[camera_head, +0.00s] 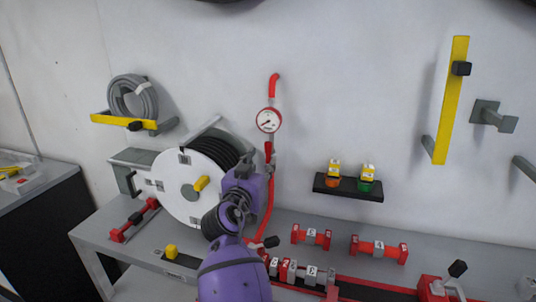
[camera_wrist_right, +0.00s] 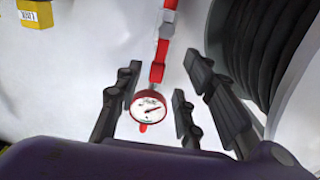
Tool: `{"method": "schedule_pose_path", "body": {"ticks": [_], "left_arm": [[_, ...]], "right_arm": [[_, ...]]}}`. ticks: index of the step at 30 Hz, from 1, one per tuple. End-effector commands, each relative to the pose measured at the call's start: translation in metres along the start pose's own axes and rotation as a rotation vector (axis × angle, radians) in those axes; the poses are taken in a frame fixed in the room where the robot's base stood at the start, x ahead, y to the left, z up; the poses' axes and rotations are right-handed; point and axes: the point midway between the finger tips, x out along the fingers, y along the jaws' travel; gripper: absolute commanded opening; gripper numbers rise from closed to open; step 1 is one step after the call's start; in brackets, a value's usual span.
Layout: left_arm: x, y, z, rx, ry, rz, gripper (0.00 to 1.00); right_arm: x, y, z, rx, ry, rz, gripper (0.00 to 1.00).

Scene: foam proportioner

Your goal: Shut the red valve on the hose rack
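The red valve (camera_head: 268,151) is on the upright red pipe just below the round gauge (camera_head: 268,120), to the right of the white hose reel (camera_head: 170,187). Its handle looks roughly in line with the pipe, but it is small and partly covered by my gripper. My right gripper (camera_head: 262,168) is close to it, in front of the pipe. In the wrist view my right gripper (camera_wrist_right: 163,80) is open, with dark fingers on either side of the red valve part (camera_wrist_right: 159,60) and the gauge (camera_wrist_right: 148,107). I cannot tell whether a finger touches it. My left gripper is not in view.
The reel with its black hose stands close beside my right gripper. Red fittings (camera_head: 378,249) lie on the grey bench (camera_head: 300,222). A small black shelf (camera_head: 348,190) holds two coloured items. A yellow bar (camera_head: 452,100) is on the right wall.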

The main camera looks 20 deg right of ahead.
Motion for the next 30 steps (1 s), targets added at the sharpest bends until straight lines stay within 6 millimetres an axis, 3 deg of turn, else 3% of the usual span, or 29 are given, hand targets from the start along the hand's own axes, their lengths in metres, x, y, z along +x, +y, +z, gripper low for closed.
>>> {"method": "schedule_pose_path", "body": {"ticks": [3, 9, 20, 28, 30], "left_arm": [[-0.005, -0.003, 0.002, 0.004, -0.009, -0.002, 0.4], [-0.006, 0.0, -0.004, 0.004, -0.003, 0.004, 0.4], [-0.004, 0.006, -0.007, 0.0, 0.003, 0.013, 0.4], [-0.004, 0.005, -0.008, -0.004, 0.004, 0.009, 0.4], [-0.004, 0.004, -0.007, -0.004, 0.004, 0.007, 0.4]], "right_arm": [[0.022, 0.001, -0.006, -0.001, 0.006, 0.002, 0.36], [0.047, 0.0, -0.004, -0.001, 0.003, 0.0, 0.36], [0.054, 0.001, -0.001, 0.0, 0.0, 0.001, 0.36], [0.054, 0.001, -0.001, 0.0, 0.0, 0.001, 0.03], [0.054, 0.001, -0.001, 0.0, 0.0, 0.001, 0.0]]}}
